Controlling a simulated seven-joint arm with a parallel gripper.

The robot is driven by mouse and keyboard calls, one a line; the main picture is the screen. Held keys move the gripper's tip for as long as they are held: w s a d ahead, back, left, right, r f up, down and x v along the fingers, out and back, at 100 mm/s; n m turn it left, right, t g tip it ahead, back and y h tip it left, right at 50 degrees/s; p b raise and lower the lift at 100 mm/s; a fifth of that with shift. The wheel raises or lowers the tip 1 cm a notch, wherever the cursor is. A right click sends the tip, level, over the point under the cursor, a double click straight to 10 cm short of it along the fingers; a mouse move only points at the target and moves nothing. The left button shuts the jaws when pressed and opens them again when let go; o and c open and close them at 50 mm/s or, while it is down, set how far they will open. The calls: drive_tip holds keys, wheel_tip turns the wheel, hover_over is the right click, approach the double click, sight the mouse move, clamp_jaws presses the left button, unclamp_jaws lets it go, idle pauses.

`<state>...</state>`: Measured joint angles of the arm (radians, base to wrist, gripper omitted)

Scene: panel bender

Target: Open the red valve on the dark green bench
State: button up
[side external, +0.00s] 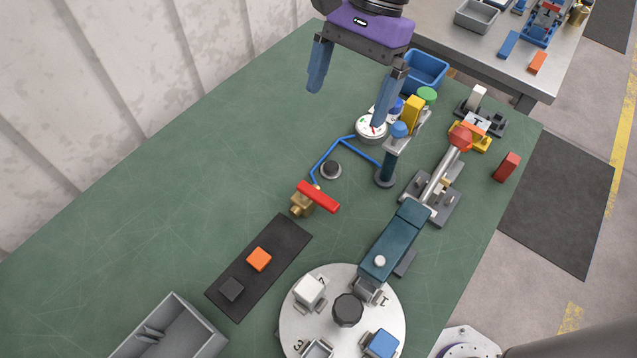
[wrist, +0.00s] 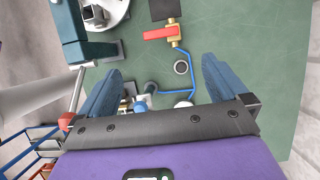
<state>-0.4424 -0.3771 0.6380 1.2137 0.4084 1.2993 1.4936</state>
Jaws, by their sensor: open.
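The red valve handle (side external: 318,197) is a flat red bar on a brass body (side external: 299,207), on the dark green bench (side external: 190,165). The bar points down and right in the side view, and the brass body is at its left end. The handle also shows in the wrist view (wrist: 160,34), top centre, beyond my fingertips. A blue pipe (side external: 322,160) leads from the valve to a round gauge (side external: 371,126). My gripper (side external: 346,106) is open and empty above the bench, up from the valve in the side view. Its blue fingers also frame the wrist view (wrist: 162,65).
A dark round button (side external: 331,170) sits beside the pipe. A post with coloured knobs (side external: 398,130) stands close to my right finger.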

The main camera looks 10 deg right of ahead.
sight(316, 198)
drive_tip(key=x, duration=1.7)
drive_tip(key=shift+s+f, duration=0.1)
drive_tip(key=shift+f, duration=0.25)
drive_tip(key=c, duration=1.3)
